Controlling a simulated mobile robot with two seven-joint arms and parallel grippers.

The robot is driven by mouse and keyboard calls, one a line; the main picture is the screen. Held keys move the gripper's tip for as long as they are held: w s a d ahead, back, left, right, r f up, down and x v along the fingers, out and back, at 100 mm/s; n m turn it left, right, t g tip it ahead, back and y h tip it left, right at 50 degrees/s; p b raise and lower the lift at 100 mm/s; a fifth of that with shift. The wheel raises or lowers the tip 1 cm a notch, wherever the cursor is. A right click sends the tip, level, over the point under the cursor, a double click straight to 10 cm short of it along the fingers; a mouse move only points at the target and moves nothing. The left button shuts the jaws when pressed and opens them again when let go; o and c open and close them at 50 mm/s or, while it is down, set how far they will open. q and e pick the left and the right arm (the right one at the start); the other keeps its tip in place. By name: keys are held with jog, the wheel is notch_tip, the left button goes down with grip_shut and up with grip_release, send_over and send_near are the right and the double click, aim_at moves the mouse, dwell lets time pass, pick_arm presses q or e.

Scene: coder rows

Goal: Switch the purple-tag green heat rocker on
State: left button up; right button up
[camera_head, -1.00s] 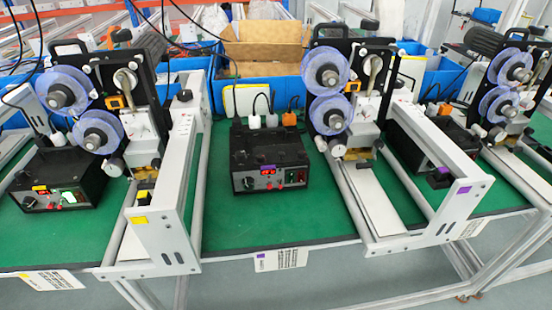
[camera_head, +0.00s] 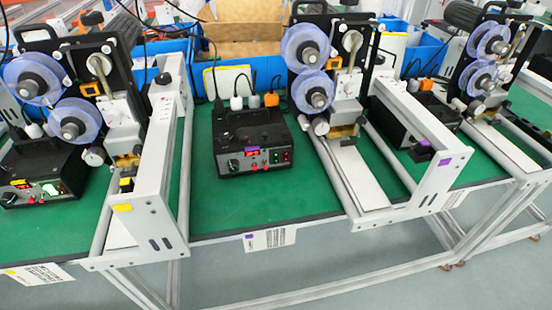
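The purple-tag control box (camera_head: 250,128) is a black box on the green mat in the middle of the picture. Its front panel faces me, with a black knob at the left and a small red lit display (camera_head: 252,155) under a purple tag. A small green rocker (camera_head: 287,156) sits at the right end of the panel, beside a dark red one. The green rocker looks dark; it is too small to tell its tilt. Neither of my grippers is in view.
A yellow-tag box (camera_head: 40,170) with a bright green rocker stands at the left. Labelling machines with blue reels (camera_head: 305,45) and grey metal frames (camera_head: 150,215) flank the purple-tag box. The mat (camera_head: 220,205) before it is clear. A white label card (camera_head: 269,239) hangs on the table edge.

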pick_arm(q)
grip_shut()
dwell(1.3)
